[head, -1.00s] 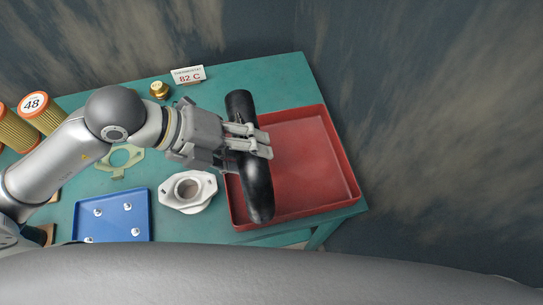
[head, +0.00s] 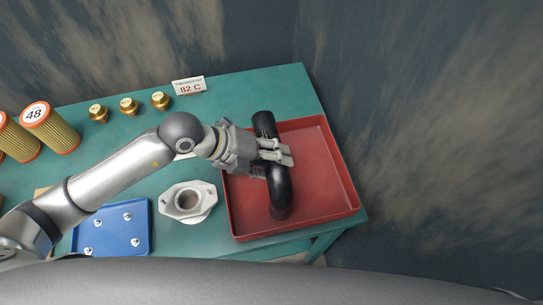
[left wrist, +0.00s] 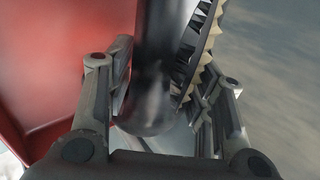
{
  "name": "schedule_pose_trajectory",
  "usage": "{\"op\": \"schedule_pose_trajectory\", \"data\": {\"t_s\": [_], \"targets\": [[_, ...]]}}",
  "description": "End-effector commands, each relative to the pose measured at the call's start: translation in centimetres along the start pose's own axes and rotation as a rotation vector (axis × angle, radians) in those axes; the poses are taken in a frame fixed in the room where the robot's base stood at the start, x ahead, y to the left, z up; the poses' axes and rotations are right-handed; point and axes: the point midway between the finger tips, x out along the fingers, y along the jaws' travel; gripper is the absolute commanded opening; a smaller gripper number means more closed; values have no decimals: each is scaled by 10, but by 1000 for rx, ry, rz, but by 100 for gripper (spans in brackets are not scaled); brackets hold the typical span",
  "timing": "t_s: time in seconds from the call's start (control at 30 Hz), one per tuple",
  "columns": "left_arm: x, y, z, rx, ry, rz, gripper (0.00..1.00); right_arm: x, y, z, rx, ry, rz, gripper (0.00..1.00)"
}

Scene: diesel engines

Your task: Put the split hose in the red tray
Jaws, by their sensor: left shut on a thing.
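The split hose (head: 281,196) is a thick black, slightly bent tube. My left gripper (head: 284,156) is shut across its middle in the head view. The hose is over the left part of the red tray (head: 328,180), its far end over the back rim; I cannot tell if it touches the tray floor. In the left wrist view the hose (left wrist: 155,65) is between the two fingers, with the tray (left wrist: 60,60) to the left. A pale toothed edge shows beside the hose there. My right gripper is not in view.
A white flanged housing (head: 188,203) stands left of the tray. A blue tray (head: 113,228) with several small parts is further left. Several brass caps (head: 129,106), a sign (head: 188,86) and orange filters (head: 50,128) stand at the back. The tray's right side is empty.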

Motion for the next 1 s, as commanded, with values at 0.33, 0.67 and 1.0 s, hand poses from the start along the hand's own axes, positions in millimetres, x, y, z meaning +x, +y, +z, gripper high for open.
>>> {"op": "schedule_pose_trajectory", "data": {"t_s": [0.33, 0.67, 1.0], "targets": [[1, 1, 0, 0, 0, 0, 60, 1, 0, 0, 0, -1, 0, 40], [0, 0, 0, 0, 0, -1, 70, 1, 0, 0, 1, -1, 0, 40], [-33, 2, 1, 3, -5, 1, 70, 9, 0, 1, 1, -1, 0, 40]]}}
